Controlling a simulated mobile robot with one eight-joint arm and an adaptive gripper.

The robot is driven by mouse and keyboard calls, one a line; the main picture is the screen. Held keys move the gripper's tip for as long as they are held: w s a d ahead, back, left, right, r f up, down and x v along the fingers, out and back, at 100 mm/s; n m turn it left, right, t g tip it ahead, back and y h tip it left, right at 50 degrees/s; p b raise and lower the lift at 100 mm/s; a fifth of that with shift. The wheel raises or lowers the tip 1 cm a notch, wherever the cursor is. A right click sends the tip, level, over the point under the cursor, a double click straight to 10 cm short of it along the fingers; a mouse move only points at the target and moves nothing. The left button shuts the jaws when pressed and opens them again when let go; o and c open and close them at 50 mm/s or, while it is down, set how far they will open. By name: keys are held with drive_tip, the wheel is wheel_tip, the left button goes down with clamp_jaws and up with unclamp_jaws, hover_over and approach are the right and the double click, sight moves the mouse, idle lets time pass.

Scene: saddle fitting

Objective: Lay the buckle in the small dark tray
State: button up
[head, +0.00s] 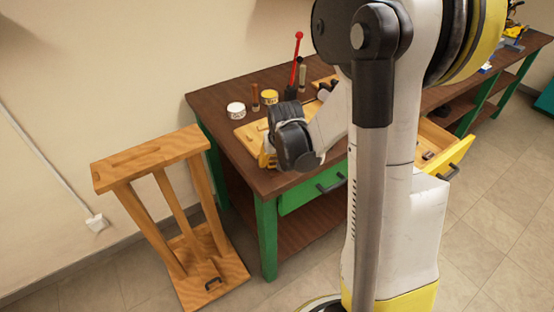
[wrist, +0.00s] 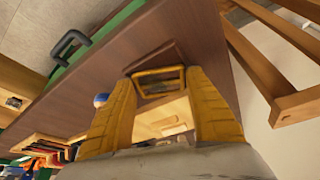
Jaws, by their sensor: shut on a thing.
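In the wrist view, a brass-coloured rectangular buckle (wrist: 159,72) sits between the tips of my gripper (wrist: 160,80), whose yellow fingers are shut on it. Beyond the buckle, a small dark tray (wrist: 163,56) lies on the brown bench top, partly covered by the buckle and fingers. I cannot tell how far the buckle is above it. In the head view, my gripper (head: 265,156) is low over the left end of the bench, mostly hidden by my wrist. The buckle and the tray cannot be made out there.
A light wooden board (head: 250,134) lies on the bench (head: 215,102), with white and yellow tins (head: 236,109) and upright tools behind it. A wooden stand (head: 150,162) is left of the bench. An open drawer (head: 447,157) juts out at right. A green drawer (head: 312,190) has a black handle.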

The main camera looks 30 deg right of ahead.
drive_tip(key=shift+f, duration=0.15)
drive_tip(key=o, duration=1.3)
drive_tip(key=shift+c, duration=0.2)
drive_tip(key=v, duration=1.2)
